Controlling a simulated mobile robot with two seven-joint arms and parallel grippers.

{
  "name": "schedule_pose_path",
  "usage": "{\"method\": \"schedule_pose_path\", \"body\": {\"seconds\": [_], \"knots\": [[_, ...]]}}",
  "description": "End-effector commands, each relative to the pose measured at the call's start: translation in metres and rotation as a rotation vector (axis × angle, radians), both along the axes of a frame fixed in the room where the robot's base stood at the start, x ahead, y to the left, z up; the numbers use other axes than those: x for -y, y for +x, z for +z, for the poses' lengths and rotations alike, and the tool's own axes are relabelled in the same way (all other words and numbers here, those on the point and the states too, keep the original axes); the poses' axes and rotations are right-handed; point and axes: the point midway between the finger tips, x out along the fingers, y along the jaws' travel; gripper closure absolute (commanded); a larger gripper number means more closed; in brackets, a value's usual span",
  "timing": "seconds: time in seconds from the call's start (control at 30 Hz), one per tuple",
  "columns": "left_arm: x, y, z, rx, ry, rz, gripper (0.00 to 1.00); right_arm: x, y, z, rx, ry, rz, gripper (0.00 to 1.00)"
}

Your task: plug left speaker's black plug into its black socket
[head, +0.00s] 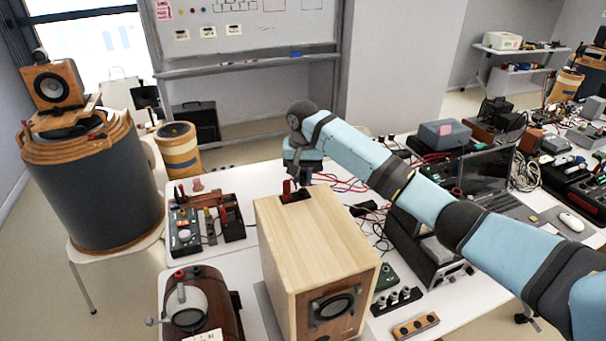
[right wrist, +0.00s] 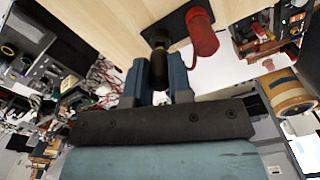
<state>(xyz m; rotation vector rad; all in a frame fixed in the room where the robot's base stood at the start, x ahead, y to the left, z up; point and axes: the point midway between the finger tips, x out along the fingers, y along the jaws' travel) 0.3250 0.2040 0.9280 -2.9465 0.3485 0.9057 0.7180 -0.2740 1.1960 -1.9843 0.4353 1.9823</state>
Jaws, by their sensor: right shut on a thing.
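A light wooden speaker (head: 312,235) stands on the table in the middle of the head view. A dark terminal plate (head: 296,197) is on its top far edge and also shows in the right wrist view (right wrist: 181,38). A red plug (right wrist: 201,40) sits at this plate, beside the black one. My right gripper (right wrist: 158,88) is shut on the black plug (right wrist: 159,68), its blue fingers on either side. The plug's front end is right at the plate by the black socket. I cannot tell whether it is inside. My left gripper is not in view.
Another speaker (head: 52,86) stands on a large barrel (head: 90,190) at the left. A device with knobs and red plugs (head: 205,222) lies left of the wooden speaker. Cables and an open laptop (head: 484,170) are at the right.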

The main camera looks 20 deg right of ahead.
Motion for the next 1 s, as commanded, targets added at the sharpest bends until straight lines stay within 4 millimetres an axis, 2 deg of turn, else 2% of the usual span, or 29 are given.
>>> {"method": "schedule_pose_path", "body": {"seconds": [1.0], "knots": [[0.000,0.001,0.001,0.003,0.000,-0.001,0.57,0.000,0.000,-0.016,-0.002,0.000,0.000,1.00]]}}
